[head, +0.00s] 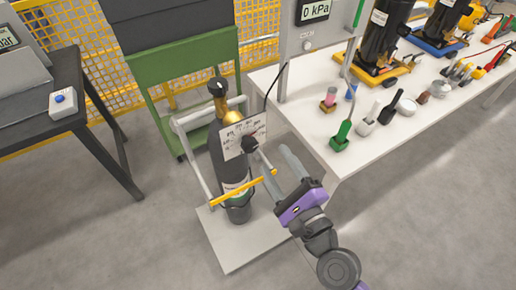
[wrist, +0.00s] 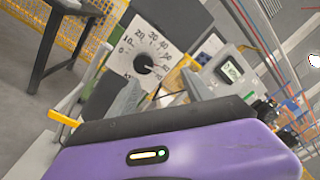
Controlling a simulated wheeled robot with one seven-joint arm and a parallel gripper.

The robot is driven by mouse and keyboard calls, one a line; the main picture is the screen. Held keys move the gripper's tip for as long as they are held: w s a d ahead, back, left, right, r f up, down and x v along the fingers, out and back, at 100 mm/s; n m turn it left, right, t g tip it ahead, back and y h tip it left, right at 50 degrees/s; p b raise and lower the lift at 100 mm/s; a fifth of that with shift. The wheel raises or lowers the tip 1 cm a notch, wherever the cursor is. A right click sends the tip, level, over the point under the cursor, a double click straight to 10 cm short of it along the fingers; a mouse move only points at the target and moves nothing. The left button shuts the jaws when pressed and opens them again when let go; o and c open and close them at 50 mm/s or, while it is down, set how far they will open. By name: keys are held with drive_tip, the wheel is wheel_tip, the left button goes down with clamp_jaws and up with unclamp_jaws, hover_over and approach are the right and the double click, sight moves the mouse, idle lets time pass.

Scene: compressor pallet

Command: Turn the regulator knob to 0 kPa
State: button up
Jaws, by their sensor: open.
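The regulator knob (head: 250,144) is black and sits on a white dial plate (head: 233,137) at the top of the dark gas cylinder (head: 222,165). In the wrist view the knob (wrist: 145,66) is at the middle of the dial plate (wrist: 127,62), with kPa numbers around it.
The cylinder stands on a trolley with a white rail (head: 192,172) and yellow bar (head: 244,187). A white workbench (head: 303,128) with tools stands close at right. A display (head: 315,10) above it reads 0 kPa. A dark table (head: 38,118) is at left.

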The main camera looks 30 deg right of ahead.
sight(252, 149)
drive_tip(key=w+m, duration=0.2)
drive_tip(key=w+a+f+m+y+p, duration=0.1)
drive_tip(key=w+m, duration=0.1)
drive_tip(key=w+a+m+p, duration=0.1)
drive_tip(key=w+m, duration=0.1)
drive_tip(key=shift+w+f+m+y, duration=0.15)
drive_tip(key=shift+w+m+y, duration=0.15)
drive_tip(key=shift+w, duration=0.05)
drive_tip(key=shift+w+f+p, duration=0.15)
drive_tip(key=shift+w+p, duration=0.2)
drive_tip(key=shift+w, duration=0.25)
clamp_jaws()
